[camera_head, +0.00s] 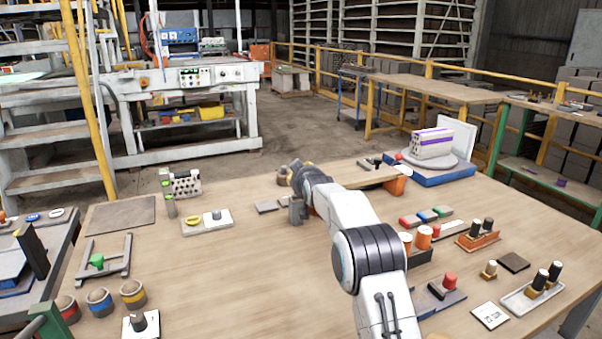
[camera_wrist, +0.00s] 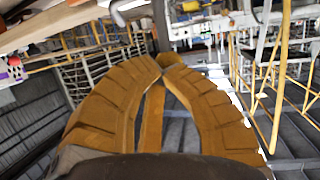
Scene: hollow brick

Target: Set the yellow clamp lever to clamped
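My gripper (camera_head: 290,172) is at the end of my arm, over the middle of the workbench, small and dark in the head view. In the wrist view its two yellow-orange fingers (camera_wrist: 166,66) curve together and meet at their tips, with nothing clear held between them. I cannot single out a yellow clamp lever for sure. A small yellow oval piece (camera_head: 192,220) lies on a pale plate with a grey knob, left of my gripper. Part of the bench behind my arm is hidden.
The workbench (camera_head: 235,270) has free room at centre left. A wooden board (camera_head: 372,178) lies right of my gripper. A hollow brick (camera_head: 432,143) sits on a round stand at the back right. Orange cylinders (camera_head: 423,237) stand right of my arm.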

